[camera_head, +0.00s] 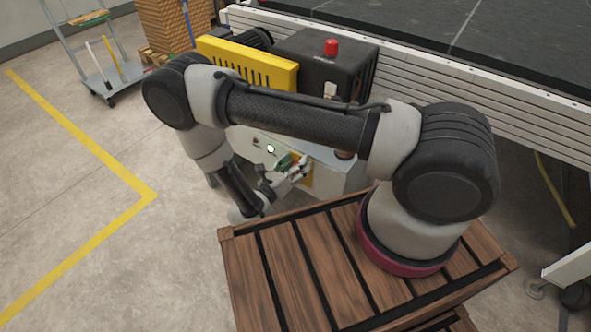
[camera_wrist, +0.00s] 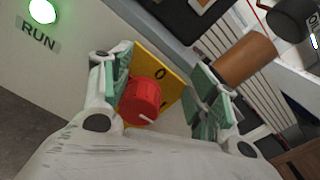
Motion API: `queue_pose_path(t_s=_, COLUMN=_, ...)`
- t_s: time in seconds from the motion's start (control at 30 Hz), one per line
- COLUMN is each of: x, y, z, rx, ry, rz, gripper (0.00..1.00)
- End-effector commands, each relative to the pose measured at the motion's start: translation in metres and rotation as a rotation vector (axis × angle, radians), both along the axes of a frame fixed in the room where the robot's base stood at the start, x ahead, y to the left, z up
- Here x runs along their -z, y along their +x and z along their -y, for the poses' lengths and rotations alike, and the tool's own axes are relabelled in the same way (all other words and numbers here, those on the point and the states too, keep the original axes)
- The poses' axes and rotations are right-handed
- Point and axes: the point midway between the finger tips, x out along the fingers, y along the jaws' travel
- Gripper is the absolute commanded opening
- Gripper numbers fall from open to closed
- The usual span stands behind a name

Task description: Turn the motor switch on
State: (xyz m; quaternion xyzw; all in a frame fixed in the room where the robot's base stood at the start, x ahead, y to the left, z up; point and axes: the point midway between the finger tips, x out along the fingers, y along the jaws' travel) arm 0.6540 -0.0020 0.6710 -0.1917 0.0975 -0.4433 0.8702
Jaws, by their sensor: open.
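The motor switch is a round red knob (camera_wrist: 141,99) on a yellow plate (camera_wrist: 158,68) marked O and I. A white line on the knob's face points to the lower right, on the I side. My gripper (camera_wrist: 165,88) is open, with green-padded fingers on either side of the knob. The left finger is close beside the knob; a wider gap shows on the right. I cannot tell whether either finger touches it. In the head view my gripper (camera_head: 290,166) is at the cabinet's front, where the yellow plate (camera_head: 305,174) partly shows and the knob is hidden.
A lit indicator (camera_wrist: 42,11) above a RUN label (camera_wrist: 39,37) shows on the panel. A brown cylinder (camera_wrist: 246,60) stands close to the right finger. A black box with a red button (camera_head: 331,47) and a yellow guard (camera_head: 245,62) are above the cabinet.

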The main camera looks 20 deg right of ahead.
Motion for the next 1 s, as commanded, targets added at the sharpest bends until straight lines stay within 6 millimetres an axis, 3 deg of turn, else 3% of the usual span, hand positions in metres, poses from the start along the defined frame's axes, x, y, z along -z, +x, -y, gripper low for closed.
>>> queue_pose_path(t_s=0.2, x=-0.045, y=0.000, z=-0.001, rx=-0.001, ry=0.002, rz=0.001, gripper=0.60)
queue_pose_path(t_s=0.4, x=-0.066, y=0.000, z=-0.001, rx=-0.001, ry=0.001, rz=0.001, gripper=0.60)
queue_pose_path(t_s=1.0, x=-0.068, y=0.000, z=0.000, rx=-0.001, ry=0.001, rz=0.001, gripper=0.60)
